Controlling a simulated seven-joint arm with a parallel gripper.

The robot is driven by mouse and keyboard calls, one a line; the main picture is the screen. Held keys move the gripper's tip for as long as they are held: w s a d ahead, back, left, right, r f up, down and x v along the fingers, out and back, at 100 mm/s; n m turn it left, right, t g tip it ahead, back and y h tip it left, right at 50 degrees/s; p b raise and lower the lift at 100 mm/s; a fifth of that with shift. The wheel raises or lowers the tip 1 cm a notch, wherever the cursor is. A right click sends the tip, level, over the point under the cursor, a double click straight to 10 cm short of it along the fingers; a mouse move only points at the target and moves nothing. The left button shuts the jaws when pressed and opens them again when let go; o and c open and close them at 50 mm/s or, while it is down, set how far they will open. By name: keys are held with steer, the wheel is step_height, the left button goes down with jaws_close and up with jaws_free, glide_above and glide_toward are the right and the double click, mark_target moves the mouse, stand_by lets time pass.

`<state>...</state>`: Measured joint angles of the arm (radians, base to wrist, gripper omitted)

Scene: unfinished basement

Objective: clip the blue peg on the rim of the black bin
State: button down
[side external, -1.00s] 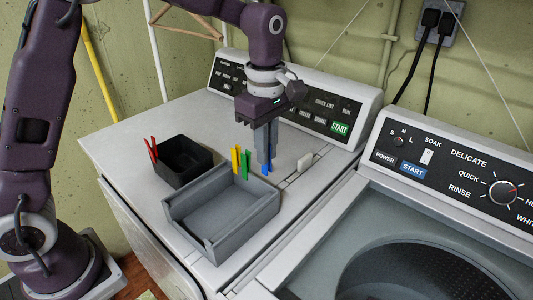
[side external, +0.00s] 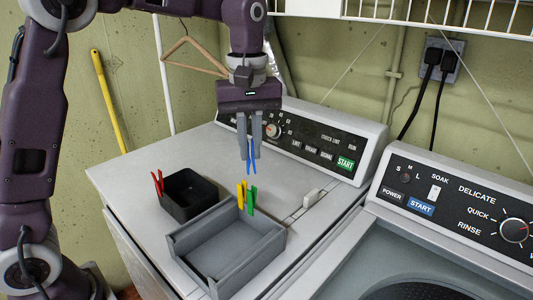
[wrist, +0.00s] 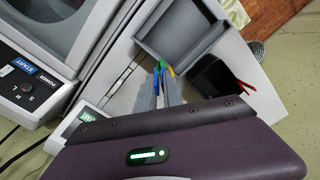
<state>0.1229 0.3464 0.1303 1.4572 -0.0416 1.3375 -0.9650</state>
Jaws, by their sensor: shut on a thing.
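My gripper (side external: 249,152) is shut on the blue peg (side external: 251,163). The peg hangs between the fingertips with its prongs pointing down, in the air above the white machine top. The black bin (side external: 176,206) stands to the left and lower, with a red peg (side external: 157,183) clipped on its left rim. In the wrist view the black bin (wrist: 207,82) lies right of my fingers, its red peg (wrist: 244,86) beyond it. The blue peg is partly hidden by the fingers there.
A grey tray (side external: 236,262) sits in front of the bin, with a yellow peg (side external: 241,196) and a green peg (side external: 251,201) upright at its back rim. A control panel (side external: 312,143) rises behind. A wire shelf (side external: 420,12) hangs overhead.

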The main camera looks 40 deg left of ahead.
steer(key=s+a+m, duration=0.5)
steer(key=a+m, duration=0.3)
steer(key=m, duration=0.6)
steer(key=s+a+m, duration=0.5)
steer(key=a+m, duration=0.2)
steer(key=m, duration=0.7)
steer(key=shift+m, duration=0.6)
steer(key=f, duration=0.5)
steer(key=shift+s+a+f, duration=0.15)
steer(key=shift+s, duration=0.2)
steer(key=shift+f, duration=0.1)
steer(key=shift+f, duration=3.35)
steer(key=c, duration=1.4)
jaws_free()
